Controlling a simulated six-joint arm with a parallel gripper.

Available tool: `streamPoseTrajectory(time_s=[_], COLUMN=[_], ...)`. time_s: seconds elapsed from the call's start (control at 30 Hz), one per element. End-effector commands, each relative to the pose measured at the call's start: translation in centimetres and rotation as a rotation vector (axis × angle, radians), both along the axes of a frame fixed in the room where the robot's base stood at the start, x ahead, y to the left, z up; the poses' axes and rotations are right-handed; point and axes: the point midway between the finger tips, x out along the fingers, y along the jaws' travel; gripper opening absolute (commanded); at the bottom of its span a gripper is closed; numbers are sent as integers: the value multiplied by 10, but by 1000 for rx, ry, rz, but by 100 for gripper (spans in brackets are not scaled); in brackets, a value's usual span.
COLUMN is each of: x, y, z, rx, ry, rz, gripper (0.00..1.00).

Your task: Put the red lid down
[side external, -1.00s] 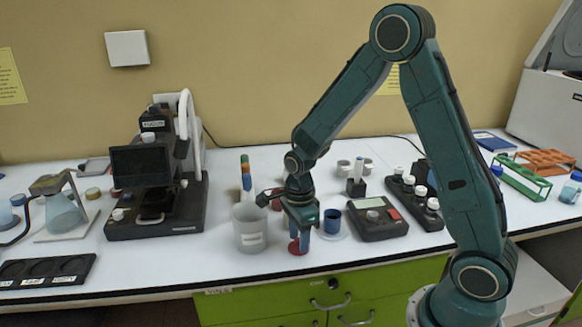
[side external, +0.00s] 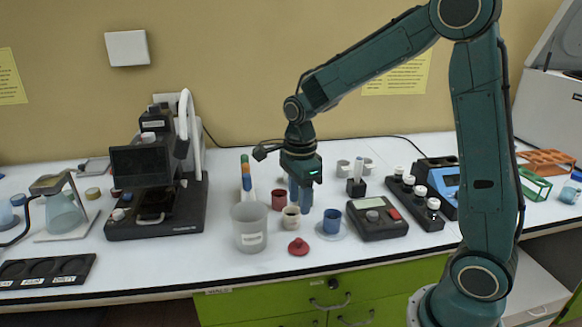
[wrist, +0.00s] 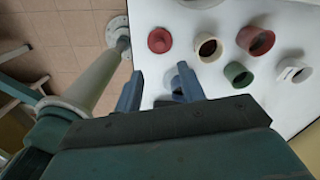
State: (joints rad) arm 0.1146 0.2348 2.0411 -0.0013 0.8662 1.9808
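The red lid (side external: 298,247) lies knob up on the white table near its front edge, to the right of the clear beaker. In the wrist view, the red lid (wrist: 159,41) lies ahead of the fingers, apart from them. My gripper (side external: 300,198) is raised above the table behind the lid, pointing down. In the wrist view, my gripper (wrist: 158,84) has its two blue fingers spread, with no lid between them.
A clear beaker (side external: 250,238), a cream cup (side external: 291,217), a red cup (side external: 278,200) and a blue cup (side external: 332,221) on a saucer stand close around. A keypad device (side external: 378,220) is to the right. The table's front edge is near the lid.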

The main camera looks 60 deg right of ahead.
Motion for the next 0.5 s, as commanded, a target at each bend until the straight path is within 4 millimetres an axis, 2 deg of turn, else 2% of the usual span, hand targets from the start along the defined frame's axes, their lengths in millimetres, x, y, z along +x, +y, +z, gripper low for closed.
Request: streamPoseTrajectory(time_s=[0.2,0.5], x=[0,0], y=[0,0], z=[11,11], rx=[0,0], ry=[0,0], rz=[0,0], gripper=[40,40])
